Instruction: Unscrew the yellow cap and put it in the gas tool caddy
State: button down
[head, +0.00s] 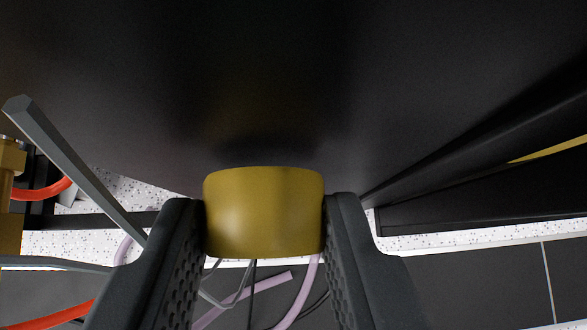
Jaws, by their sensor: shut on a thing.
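The yellow cap (264,212) is a short, smooth, dull yellow cylinder in the lower middle of the head view. My gripper (265,225) has one dark, textured finger on each side of it and is shut on the cap. A large dark surface (270,80) fills the view above and behind the cap. I cannot tell whether the cap touches it or is still on a thread. I cannot make out the gas tool caddy in this view.
A grey bar (75,165) slants down at the left, close to my left finger. Yellow fittings (10,200) and an orange hose (45,190) are at the far left. Pink hoses (245,300) lie below the gripper. Dark beams (480,205) run along the right.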

jog(key=shift+a+r+p, duration=0.1)
jog(key=shift+a+p, duration=0.2)
jog(key=shift+a, duration=0.4)
jog(key=c, duration=0.9)
grip_release()
jog(key=shift+c, duration=0.2)
jog(key=shift+d, duration=0.2)
jog(key=o, duration=0.3)
jog(key=shift+d, duration=0.1)
jog(key=shift+s+d+p, duration=0.1)
jog(key=shift+s+p, duration=1.6)
jog(key=shift+p, duration=0.05)
